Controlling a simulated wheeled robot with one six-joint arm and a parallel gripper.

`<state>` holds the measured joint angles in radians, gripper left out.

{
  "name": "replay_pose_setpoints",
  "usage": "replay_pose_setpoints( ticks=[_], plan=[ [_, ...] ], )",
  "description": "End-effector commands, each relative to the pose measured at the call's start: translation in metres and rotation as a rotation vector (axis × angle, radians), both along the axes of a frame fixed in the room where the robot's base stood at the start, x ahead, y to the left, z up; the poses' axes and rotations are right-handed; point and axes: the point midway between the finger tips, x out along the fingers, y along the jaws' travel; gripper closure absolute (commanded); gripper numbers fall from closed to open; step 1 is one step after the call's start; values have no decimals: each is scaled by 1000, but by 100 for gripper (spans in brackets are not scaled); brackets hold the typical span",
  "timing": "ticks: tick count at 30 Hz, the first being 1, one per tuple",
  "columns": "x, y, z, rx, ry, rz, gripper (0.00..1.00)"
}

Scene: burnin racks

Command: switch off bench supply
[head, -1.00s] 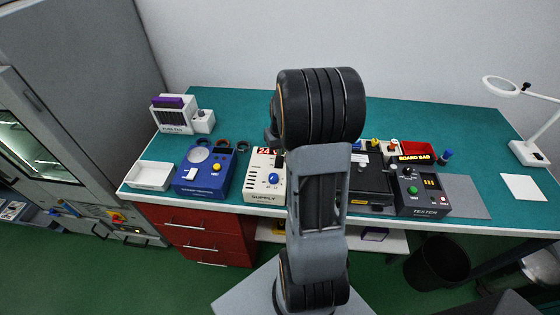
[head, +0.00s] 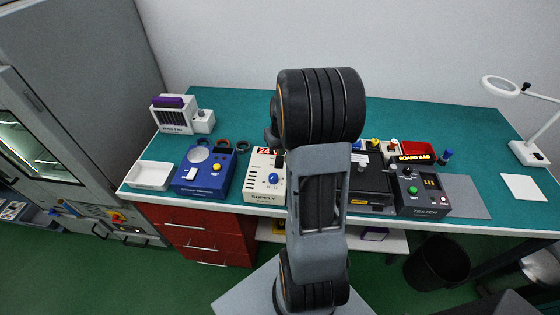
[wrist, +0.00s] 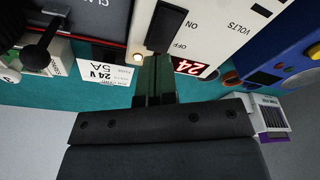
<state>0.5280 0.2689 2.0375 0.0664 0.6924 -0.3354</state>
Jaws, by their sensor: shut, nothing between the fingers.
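The bench supply (head: 252,188) is a cream box marked SUPPLY with a blue knob, on the bench left of my arm, which hides its right part. In the wrist view its panel (wrist: 215,30) appears upside down, with VOLTS, ON and OFF lettering and a lit red 24 display (wrist: 190,67). A black switch lever (wrist: 166,27) stands beside the ON and OFF marks. My gripper (wrist: 155,62) is shut and empty, its fingertips close to the lever's end. I cannot tell whether they touch. My gripper is hidden in the head view.
A blue device (head: 204,171) stands left of the supply, with a white tray (head: 150,175) beyond it. Right of my arm are a black clamp unit (head: 371,183) and a dark tester (head: 421,191).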

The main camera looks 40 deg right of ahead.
Motion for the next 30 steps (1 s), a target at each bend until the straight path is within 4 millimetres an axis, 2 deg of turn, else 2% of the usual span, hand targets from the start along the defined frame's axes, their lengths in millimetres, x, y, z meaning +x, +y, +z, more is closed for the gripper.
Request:
replay_pose_setpoints(
  ticks=[30],
  plan=[
    [0,0,-15,0,0,0,100]
  ],
)
